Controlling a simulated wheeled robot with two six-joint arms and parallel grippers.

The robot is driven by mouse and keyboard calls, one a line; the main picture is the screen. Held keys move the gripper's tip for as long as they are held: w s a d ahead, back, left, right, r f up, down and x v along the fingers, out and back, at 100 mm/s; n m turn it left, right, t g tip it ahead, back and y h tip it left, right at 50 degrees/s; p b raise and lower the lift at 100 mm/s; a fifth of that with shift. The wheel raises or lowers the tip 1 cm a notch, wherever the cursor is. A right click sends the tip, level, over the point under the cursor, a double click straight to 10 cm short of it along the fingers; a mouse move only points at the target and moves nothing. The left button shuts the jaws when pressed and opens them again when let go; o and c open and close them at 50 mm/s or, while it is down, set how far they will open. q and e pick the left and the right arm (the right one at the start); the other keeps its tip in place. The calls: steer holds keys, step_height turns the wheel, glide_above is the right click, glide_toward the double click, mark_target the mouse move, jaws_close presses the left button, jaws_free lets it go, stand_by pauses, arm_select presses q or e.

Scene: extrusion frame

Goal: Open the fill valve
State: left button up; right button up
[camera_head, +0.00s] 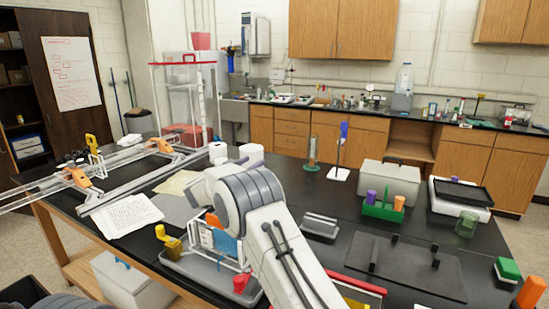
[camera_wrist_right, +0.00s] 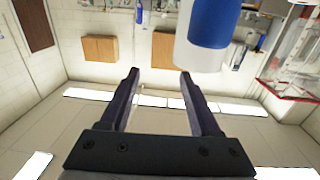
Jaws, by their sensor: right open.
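I cannot tell for certain which part is the fill valve. A yellow fitting (camera_head: 92,143) stands upright behind the clear rail frame (camera_head: 130,170) at the left of the bench. Another yellow piece (camera_head: 170,243) is at the left end of a grey tray, beside my right arm. In the right wrist view my right gripper (camera_wrist_right: 158,72) is open, with nothing between its two dark fingers. A blue and white cylinder (camera_wrist_right: 212,25) hangs into the top of that view, beyond the right finger. In the head view my right arm hides part of the tray. My left gripper is not seen.
A clear red-topped box (camera_head: 188,85) stands behind the rails. A papers sheet (camera_head: 121,215) lies in front. To the right are a green caddy (camera_head: 382,210), a beige box (camera_head: 388,180) and a dark plate (camera_head: 405,265). A blue flag stand (camera_head: 340,173) is upright mid-bench.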

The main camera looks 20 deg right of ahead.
steer(key=s+d+r+b, duration=0.2)
steer(key=s+d+r, duration=0.3)
steer(key=s+d, duration=0.1)
steer(key=shift+s+r, duration=0.2)
steer(key=shift+d, duration=0.1)
